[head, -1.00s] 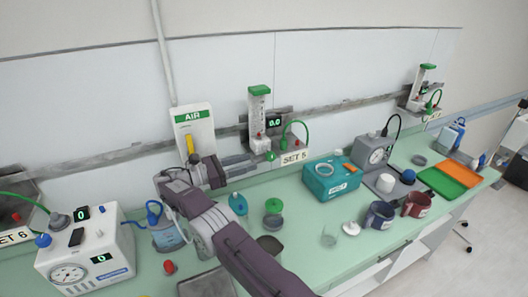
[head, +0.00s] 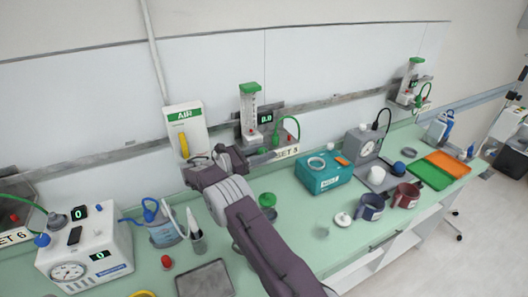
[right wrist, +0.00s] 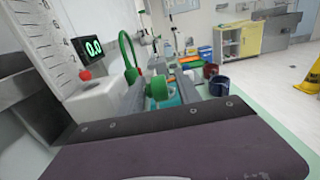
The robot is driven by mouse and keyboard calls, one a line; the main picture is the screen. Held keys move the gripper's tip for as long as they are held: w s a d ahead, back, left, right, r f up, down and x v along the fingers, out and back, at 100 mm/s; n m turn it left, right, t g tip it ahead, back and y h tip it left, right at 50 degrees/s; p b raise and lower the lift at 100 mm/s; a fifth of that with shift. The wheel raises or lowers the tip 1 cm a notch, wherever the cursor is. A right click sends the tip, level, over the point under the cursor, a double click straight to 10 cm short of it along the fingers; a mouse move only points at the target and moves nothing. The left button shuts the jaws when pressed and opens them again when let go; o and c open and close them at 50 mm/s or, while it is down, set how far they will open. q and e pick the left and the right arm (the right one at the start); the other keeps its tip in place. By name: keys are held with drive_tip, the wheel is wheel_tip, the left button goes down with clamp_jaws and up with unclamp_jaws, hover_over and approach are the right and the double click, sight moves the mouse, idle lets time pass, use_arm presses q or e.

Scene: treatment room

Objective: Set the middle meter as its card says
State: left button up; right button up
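The middle meter (head: 249,115) is a clear scaled tube with a green top on the wall rail. Its small black display (head: 265,117) reads 0.0, and the display (right wrist: 91,48) also shows in the right wrist view. Its card (head: 286,152) appears to read SET 5. A green knob (right wrist: 158,89) sticks out from the meter's front. My right gripper (right wrist: 160,82) reaches in from the left, with its grey fingers apart on either side of the knob. A gap seems to show beside the knob. My left gripper is out of view.
A teal box (head: 322,178) stands right of the meter. A green-lidded jar (head: 267,200) is on the counter near my right arm. A green hose (head: 292,124) arches beside the meter. Two mugs (head: 371,206) and a grey dial device (head: 362,146) stand farther right.

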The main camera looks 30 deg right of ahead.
drive_tip(key=shift+w+f, duration=0.1)
drive_tip(key=shift+w, duration=0.05)
clamp_jaws()
drive_tip(key=shift+f+g+h+b, duration=0.25)
drive_tip(key=shift+g+h+b, duration=0.05)
drive_tip(key=shift+h+b, duration=0.1)
drive_tip(key=shift+r, duration=0.25)
unclamp_jaws()
drive_tip(key=shift+s+r, duration=0.1)
drive_tip(key=shift+s, duration=0.1)
